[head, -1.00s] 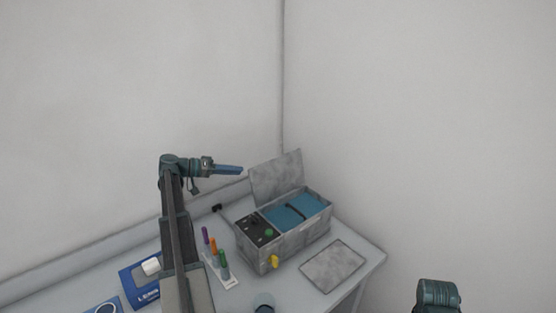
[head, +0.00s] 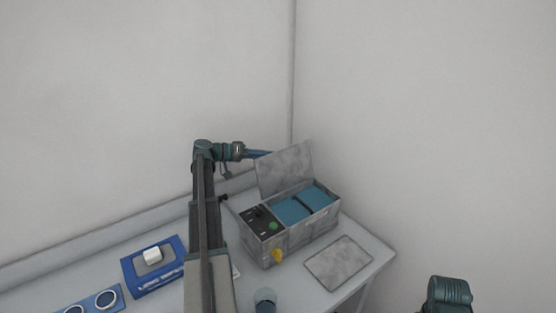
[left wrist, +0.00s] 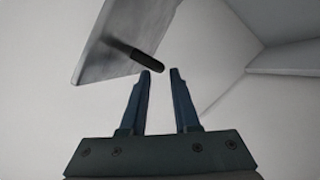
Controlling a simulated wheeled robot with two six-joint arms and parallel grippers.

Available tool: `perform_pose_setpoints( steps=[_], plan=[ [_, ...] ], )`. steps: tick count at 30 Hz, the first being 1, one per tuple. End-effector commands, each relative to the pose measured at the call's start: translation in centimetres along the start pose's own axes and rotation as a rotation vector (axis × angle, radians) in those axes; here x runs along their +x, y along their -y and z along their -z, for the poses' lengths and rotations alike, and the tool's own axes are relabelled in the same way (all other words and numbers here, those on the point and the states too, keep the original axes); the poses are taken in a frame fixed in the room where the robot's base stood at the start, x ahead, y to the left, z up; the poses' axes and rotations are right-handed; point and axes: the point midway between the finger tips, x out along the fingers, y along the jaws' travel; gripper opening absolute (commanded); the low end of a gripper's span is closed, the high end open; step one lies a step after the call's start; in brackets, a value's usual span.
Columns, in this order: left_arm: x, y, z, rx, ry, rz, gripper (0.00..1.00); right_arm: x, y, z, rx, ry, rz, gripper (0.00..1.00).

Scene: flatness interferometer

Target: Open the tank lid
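The tank (head: 290,238) is a grey box on the table with blue liquid or a blue insert inside. Its grey lid (head: 284,168) stands raised, tilted up along the back edge. My left gripper (head: 262,154) is beside the top left of the lid, its tips partly hidden behind it. In the left wrist view the gripper (left wrist: 160,75) has its two fingers apart with nothing between them. A dark handle (left wrist: 135,55) sticks out from the lid (left wrist: 110,35) just beyond the fingertips. Only a part of my right arm shows at the lower right; its gripper is out of view.
A grey flat plate (head: 338,263) lies right of the tank. A yellow tap (head: 278,256) is on the tank's front. A cup (head: 265,300) stands in front. A blue box (head: 155,268) and a blue holder with rings (head: 92,302) lie at left. Walls stand close behind.

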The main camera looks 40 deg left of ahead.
Motion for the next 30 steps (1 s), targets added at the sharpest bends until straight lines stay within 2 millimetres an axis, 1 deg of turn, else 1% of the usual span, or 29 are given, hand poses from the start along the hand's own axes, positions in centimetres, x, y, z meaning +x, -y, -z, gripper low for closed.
perform_pose_setpoints(
  steps=[1, 3, 6, 9, 15, 23, 27, 28, 30],
  plan=[
    [1.1, 0.2, -0.1, 0.001, 0.002, -0.001, 0.30, 0.5, 0.1, 0.0, 0.000, 0.000, 0.000, 0.50],
    [2.3, 0.1, -0.1, 0.000, 0.002, -0.001, 0.30, 0.8, 0.1, 0.0, 0.000, 0.000, 0.000, 0.50],
    [3.6, 0.1, -0.1, 0.000, 0.002, -0.001, 0.30, 1.0, 0.1, 0.1, 0.000, 0.000, 0.000, 0.50],
    [4.5, 0.1, 0.0, -0.001, 0.001, 0.000, 0.30, 1.2, 0.1, 0.1, 0.000, 0.000, 0.000, 0.50],
    [5.3, 0.0, 0.0, -0.001, 0.000, 0.000, 0.30, 1.4, 0.1, 0.1, 0.000, 0.000, 0.000, 0.50],
    [5.4, 0.0, 0.0, -0.001, 0.000, 0.000, 0.30, 1.3, 0.1, 0.1, 0.000, 0.000, 0.000, 0.50],
    [5.4, 0.0, 0.0, -0.001, 0.000, 0.000, 0.05, 1.3, 0.1, 0.1, 0.000, 0.000, 0.000, 0.50],
    [5.4, 0.0, 0.0, -0.001, 0.000, 0.000, 0.00, 1.3, 0.1, 0.1, 0.000, 0.000, 0.000, 0.50],
    [5.4, 0.0, 0.0, -0.001, 0.000, 0.000, 0.00, 1.3, 0.1, 0.1, 0.000, 0.000, 0.000, 0.50]
  ],
)
